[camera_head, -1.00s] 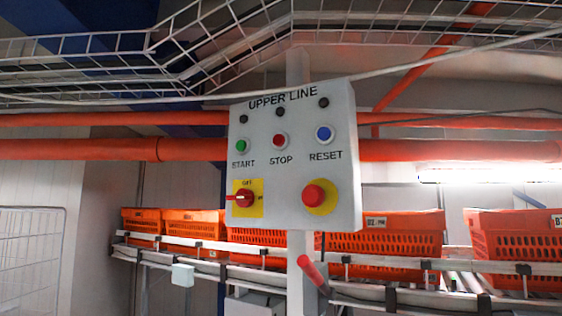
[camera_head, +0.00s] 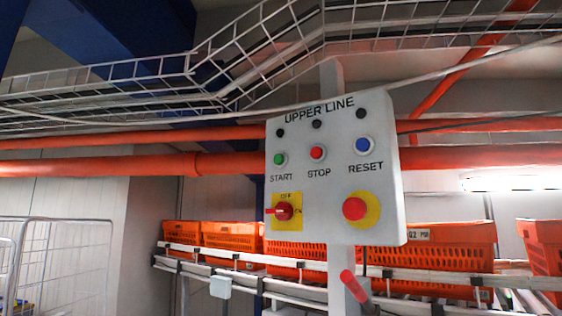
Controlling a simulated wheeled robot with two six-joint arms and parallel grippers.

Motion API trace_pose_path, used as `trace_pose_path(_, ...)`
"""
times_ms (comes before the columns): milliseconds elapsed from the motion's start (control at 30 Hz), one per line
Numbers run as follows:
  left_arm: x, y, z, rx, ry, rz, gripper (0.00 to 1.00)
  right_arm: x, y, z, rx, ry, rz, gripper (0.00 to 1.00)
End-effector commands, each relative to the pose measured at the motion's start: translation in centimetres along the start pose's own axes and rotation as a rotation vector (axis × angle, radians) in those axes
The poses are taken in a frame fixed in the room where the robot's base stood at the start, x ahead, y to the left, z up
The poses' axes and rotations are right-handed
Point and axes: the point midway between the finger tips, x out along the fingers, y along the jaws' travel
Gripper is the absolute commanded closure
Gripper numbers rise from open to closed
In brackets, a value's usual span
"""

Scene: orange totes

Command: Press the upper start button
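The UPPER LINE control panel (camera_head: 335,225) is a light grey box on a post, right of the middle in the head view. Its green START button (camera_head: 280,159) is at the upper left of the panel. The red STOP button (camera_head: 317,153) is in the middle of that row, and the blue RESET button (camera_head: 363,146) is at the right. Below are a red rotary switch (camera_head: 284,211) on a yellow plate and a red mushroom button (camera_head: 354,208) on a yellow disc. Neither of my grippers is in view.
Orange totes (camera_head: 230,236) stand on a conveyor (camera_head: 215,254) behind the panel. Orange pipes (camera_head: 100,168) run across behind it. A wire cable tray (camera_head: 130,80) hangs above. A wire mesh cage (camera_head: 62,260) stands at the lower left.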

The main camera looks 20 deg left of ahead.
Motion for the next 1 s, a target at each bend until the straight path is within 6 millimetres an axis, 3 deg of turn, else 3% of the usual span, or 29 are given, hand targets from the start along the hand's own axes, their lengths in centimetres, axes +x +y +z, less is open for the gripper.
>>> trace_pose_path(433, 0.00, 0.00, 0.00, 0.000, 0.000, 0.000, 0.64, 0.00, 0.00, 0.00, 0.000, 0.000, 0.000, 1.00)
trace_pose_path(567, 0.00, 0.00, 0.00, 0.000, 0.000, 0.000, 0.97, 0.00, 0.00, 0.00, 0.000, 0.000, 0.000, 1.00)
trace_pose_path(600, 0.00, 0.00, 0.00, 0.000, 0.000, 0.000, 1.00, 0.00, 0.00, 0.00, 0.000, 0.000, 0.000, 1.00)
trace_pose_path(1000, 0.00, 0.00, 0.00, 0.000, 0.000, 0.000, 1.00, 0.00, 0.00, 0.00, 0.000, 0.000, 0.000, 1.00)
